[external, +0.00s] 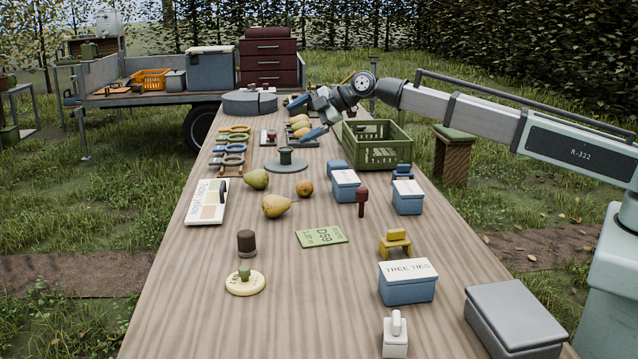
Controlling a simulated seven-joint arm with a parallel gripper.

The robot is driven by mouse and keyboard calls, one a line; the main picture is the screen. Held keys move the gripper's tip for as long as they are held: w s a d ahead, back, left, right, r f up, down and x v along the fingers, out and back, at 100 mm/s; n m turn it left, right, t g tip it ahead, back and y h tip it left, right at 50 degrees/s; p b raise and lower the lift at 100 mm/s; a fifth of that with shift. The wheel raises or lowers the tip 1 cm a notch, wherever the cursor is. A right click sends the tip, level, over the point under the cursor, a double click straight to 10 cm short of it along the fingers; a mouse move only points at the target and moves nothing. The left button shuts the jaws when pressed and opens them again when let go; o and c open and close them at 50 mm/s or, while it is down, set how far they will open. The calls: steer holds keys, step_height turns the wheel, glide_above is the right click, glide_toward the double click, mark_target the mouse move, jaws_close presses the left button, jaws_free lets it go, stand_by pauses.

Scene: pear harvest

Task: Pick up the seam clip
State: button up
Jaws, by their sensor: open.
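No thing in view is labelled as the seam clip, and I cannot tell for certain which one it is. A small yellow clip-like piece (395,243) stands on the right half of the table, behind the "TREE TIES" box. A similar small dark blue piece (402,172) stands farther back, partly hidden by a blue box. My gripper (306,117) is open with blue fingertips apart, above the far part of the table, left of the green crate. It is well away from both pieces and nothing shows between its fingers.
The green crate (377,153), the TREE TIES box (407,288), blue boxes (408,204) and a dark red-headed tool (362,200) stand on the right. Pears (276,206) and a green card (321,237) lie mid-table. A grey case (515,318) is at front right.

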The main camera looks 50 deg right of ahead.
steer(key=s+a+f+n+g, duration=0.3)
steer(key=s+a, duration=0.3)
steer(key=s, duration=0.4)
steer(key=n+g+h, duration=0.5)
steer(key=n+g, duration=0.2)
steer(key=n, duration=0.1)
glide_toward(396, 230)
step_height(396, 230, down, 7)
steer(key=shift+s, duration=0.2)
steer(key=shift+w+d+f, duration=0.1)
steer(key=shift+w+f, duration=0.1)
steer(key=shift+f, duration=1.2)
steer(key=shift+w+d+f, duration=0.1)
steer(key=shift+w+f, duration=0.05)
steer(key=shift+f, duration=1.25)
steer(key=shift+c, duration=0.4)
steer(key=c, duration=1)
steer(key=shift+o, duration=0.2)
steer(key=shift+a+r, duration=0.1)
steer(key=shift+r, duration=0.05)
